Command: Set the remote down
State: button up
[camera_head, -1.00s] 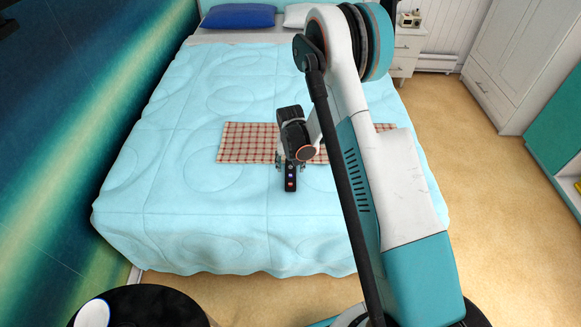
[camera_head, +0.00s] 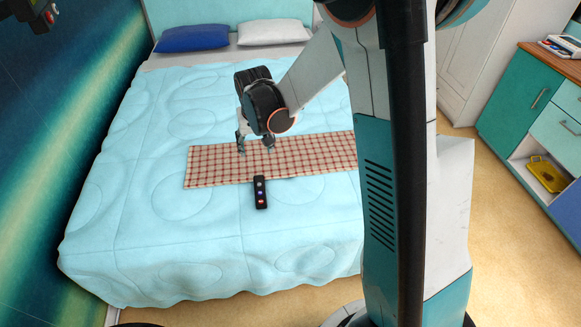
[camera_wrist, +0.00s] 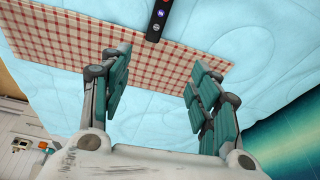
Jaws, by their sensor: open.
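The black remote (camera_head: 260,193) lies on the light blue bed cover, its far end at the near edge of the red checked cloth (camera_head: 210,165). Coloured buttons show on its top. In the wrist view the remote (camera_wrist: 158,16) is at the top, partly cut off by the frame edge, beyond my fingertips. My gripper (camera_head: 256,146) is above the checked cloth, farther toward the pillows than the remote and apart from it. In the wrist view my gripper (camera_wrist: 160,88) has its teal-padded fingers spread wide with nothing between them.
The bed (camera_head: 150,235) has wide free room around the remote. A blue pillow (camera_head: 193,38) and a white pillow (camera_head: 274,32) lie at its head. A teal cabinet (camera_head: 520,100) with a yellow tray (camera_head: 546,175) stands at the right.

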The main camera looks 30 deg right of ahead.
jog(key=s+a+r+n+t, duration=0.1)
jog(key=s+r+t, duration=0.1)
jog(key=s+r, duration=1.3)
jog(key=s, duration=0.3)
jog(key=shift+r+n+t, duration=0.3)
jog(key=shift+r+n, duration=0.1)
jog(key=shift+o, duration=0.5)
jog(key=s+t, duration=0.1)
jog(key=s, duration=0.7)
jog(key=shift+s+a+r+n, duration=0.15)
jog(key=shift+s+a+n, duration=0.15)
jog(key=shift+n, duration=0.1)
jog(key=m+g+b, duration=0.1)
jog(key=m+g, duration=0.3)
jog(key=g, duration=0.3)
send_over(260, 190)
jog(key=f, duration=4)
jog(key=shift+s+d, duration=0.1)
jog(key=shift+d, duration=0.15)
jog(key=shift+w+a+f+b, duration=0.15)
jog(key=shift+f+b, duration=0.7)
jog(key=shift+f, duration=0.5)
jog(key=shift+w+a+f+b, duration=0.1)
jog(key=shift+f+b, duration=0.7)
jog(key=shift+f, duration=0.5)
jog(key=shift+r, duration=0.1)
